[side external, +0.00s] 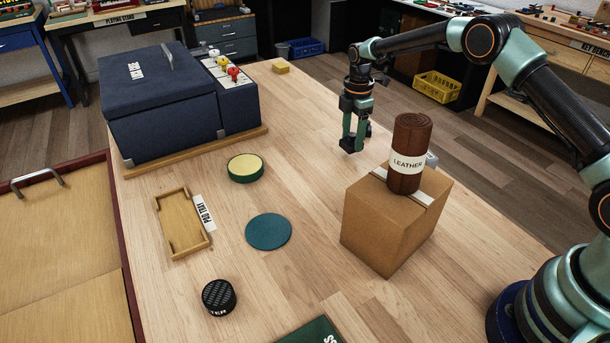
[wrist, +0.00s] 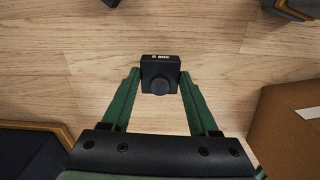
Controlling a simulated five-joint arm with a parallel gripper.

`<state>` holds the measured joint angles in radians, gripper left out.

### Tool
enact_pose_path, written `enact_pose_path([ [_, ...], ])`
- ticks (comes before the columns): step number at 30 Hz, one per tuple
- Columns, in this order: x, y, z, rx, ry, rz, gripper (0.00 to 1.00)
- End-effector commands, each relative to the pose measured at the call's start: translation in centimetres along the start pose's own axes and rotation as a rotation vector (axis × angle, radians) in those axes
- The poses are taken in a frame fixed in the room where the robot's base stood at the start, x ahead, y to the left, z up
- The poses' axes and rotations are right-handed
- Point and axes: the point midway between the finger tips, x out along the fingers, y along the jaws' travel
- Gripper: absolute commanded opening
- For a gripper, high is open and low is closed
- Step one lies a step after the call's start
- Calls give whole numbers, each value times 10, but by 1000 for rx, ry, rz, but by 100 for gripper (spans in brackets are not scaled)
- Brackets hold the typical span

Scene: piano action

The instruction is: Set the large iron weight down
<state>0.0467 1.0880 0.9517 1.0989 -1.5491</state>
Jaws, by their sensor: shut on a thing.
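The large iron weight (wrist: 160,72) is a black block with a round knob and a small white label in the wrist view. My gripper (wrist: 159,78) is shut on it, with one green finger at each side. In the side view my gripper (side external: 356,143) points down over the far part of the wooden table, behind and left of the cardboard box. The weight is mostly hidden behind the fingers there. I cannot tell whether its underside touches the table.
A brown leather roll (side external: 409,153) stands on the cardboard box (side external: 378,229). A dark blue case (side external: 160,105) stands at the back left. A yellow-topped round tin (side external: 245,168), pad tray (side external: 180,224), teal disc (side external: 269,232) and black roll (side external: 218,297) lie nearer. Bare table surrounds my gripper.

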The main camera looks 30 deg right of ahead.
Motion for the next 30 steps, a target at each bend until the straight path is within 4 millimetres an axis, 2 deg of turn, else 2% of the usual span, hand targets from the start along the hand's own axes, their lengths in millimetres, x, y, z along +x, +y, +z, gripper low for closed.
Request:
enact_pose_path([
  [3, 18, 0, 0, 0, 0, 0, 0],
  [5, 22, 0, 0, 0, 0, 2, 0],
  [16, 25, 1, 0, 0, 0, 2, 0],
  [17, 26, 0, 0, 0, 0, 1, 72],
  [18, 25, 0, 0, 0, 0, 1, 87],
  [19, 25, 0, 0, 0, 0, 1, 91],
  [30, 21, 0, 0, 0, 0, 2, 91],
])
